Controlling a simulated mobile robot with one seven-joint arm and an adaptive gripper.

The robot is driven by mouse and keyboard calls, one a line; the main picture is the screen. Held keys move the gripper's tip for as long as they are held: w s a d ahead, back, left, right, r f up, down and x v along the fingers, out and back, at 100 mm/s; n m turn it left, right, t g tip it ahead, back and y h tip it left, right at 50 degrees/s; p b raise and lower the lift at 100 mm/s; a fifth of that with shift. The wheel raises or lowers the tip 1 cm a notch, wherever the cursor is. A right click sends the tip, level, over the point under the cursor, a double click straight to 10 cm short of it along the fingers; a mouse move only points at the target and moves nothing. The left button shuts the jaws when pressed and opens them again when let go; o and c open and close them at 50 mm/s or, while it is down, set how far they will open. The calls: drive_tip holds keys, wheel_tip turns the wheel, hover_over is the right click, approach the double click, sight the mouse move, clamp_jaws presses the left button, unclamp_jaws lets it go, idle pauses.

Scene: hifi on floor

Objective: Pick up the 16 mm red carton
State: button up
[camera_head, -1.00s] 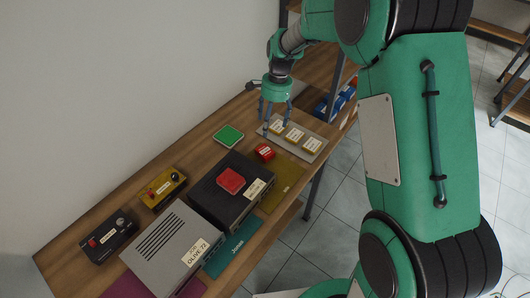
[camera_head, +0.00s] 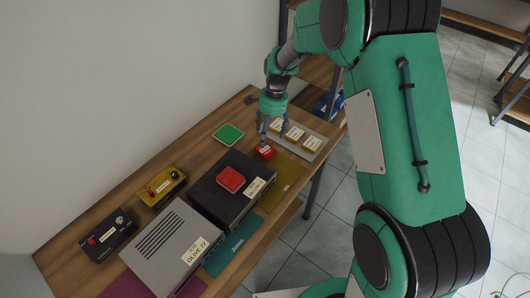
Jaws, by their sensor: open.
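A small red carton (camera_head: 265,153) with a pale label sits on the wooden table, beside the dark hi-fi unit and near the olive mat. A second, larger red item (camera_head: 230,179) lies on top of the dark unit. My gripper (camera_head: 272,142) points down with its fingers apart, just above and around the small red carton's far side. I cannot tell whether a finger touches it. No size is readable on either red thing.
The dark hi-fi unit (camera_head: 212,205) and a grey unit (camera_head: 143,262) are nearer. A green-topped square (camera_head: 228,134) lies left. Yellow (camera_head: 162,189) and black (camera_head: 108,239) boxes line the wall side.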

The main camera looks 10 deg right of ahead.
sight(265, 149)
drive_tip(key=shift+s+a+f, duration=0.1)
drive_tip(key=shift+a+f, duration=0.05)
drive_tip(key=shift+f, duration=1)
drive_tip(key=shift+f, duration=0.1)
drive_tip(key=shift+s+a+f, duration=0.1)
drive_tip(key=shift+a+f, duration=0.1)
drive_tip(key=shift+f, duration=1.05)
drive_tip(key=shift+s+a+f, duration=0.1)
drive_tip(key=shift+a+f, duration=0.05)
drive_tip(key=shift+f, duration=1.05)
drive_tip(key=c, duration=1.4)
wheel_tip(265, 149, up, 10)
